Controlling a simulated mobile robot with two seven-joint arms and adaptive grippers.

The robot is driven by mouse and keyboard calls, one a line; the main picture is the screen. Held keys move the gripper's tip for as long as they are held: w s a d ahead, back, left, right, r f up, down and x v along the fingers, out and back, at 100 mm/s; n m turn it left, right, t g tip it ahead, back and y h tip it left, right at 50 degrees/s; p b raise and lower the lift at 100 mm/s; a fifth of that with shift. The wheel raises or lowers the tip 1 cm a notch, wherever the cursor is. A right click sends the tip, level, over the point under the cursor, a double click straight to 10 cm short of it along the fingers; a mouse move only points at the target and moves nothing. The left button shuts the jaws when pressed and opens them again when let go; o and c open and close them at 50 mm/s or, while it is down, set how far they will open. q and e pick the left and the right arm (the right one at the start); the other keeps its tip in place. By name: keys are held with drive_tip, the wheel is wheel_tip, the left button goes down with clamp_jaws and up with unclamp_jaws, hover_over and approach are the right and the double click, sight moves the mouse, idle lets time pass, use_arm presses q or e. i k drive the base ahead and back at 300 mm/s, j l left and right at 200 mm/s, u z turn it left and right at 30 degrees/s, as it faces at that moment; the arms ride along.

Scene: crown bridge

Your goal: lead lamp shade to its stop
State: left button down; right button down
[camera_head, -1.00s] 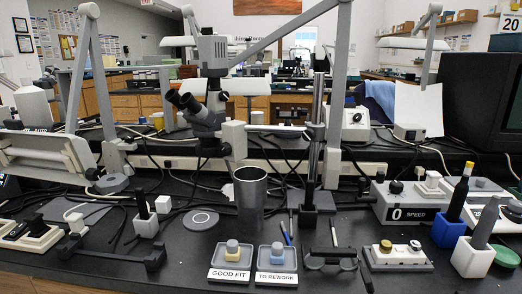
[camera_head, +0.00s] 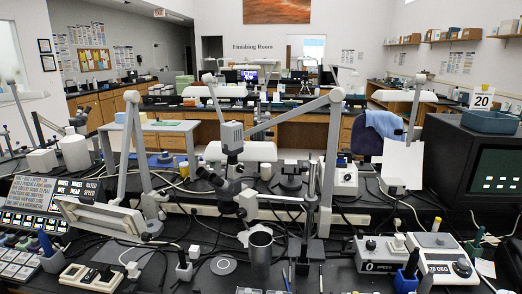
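Several lamp shades show, and I cannot tell which one the task means. A long white shade (camera_head: 262,152) is level behind the grey microscope (camera_head: 228,178), partly hidden by it. A wide, pale, tilted panel that looks like a lamp head (camera_head: 103,217) hangs low at the left, close to a jointed grey arm (camera_head: 132,150). Another white shade (camera_head: 404,96) is at the upper right on a thin post. A smaller one (camera_head: 214,91) is further back. No stop can be made out. Neither of my grippers is in view.
A metal cup (camera_head: 260,254) stands at the front middle of the black bench. Control boxes (camera_head: 440,262) and a dark monitor (camera_head: 478,180) crowd the right. Cables run across the bench.

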sight(135, 220)
drive_tip(key=u, duration=1.25)
